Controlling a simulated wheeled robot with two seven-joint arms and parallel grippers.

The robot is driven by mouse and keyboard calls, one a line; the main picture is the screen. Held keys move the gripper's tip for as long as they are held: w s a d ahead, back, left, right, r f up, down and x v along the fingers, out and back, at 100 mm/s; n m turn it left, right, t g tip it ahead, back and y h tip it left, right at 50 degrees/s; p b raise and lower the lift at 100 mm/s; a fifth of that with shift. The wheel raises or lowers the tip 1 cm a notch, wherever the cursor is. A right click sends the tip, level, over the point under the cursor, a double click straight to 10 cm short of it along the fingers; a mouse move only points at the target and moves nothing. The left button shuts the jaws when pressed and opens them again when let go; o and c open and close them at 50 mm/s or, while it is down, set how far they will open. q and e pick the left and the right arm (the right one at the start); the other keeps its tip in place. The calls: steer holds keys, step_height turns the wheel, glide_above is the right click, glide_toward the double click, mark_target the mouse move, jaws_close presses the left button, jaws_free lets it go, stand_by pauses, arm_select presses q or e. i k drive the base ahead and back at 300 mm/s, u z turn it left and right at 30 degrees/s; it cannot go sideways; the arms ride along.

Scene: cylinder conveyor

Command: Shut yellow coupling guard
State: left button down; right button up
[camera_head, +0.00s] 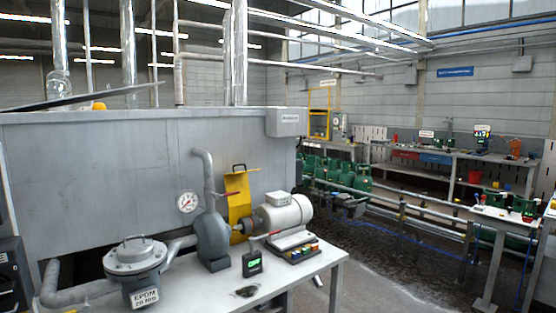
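The yellow coupling guard (238,200) stands raised behind the shaft between the grey pump (213,243) and the white motor (288,212). It is a bent yellow plate with a dark handle (239,168) at its top. The coupling (242,228) in front of it is exposed. Neither of my grippers shows in the head view.
The pump set stands on a light table (305,270). A round strainer vessel (135,255), a pressure gauge (186,202), a black meter with a green display (252,262) and a button box (301,252) surround it. A grey tank wall (100,170) rises behind. Green cylinders (345,173) line a conveyor at the right.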

mark_target(238, 181)
steer(key=z, duration=0.7)
steer(key=i, duration=1.7)
steer(key=u, duration=0.7)
steer(key=i, duration=1.05)
steer(key=u, duration=0.85)
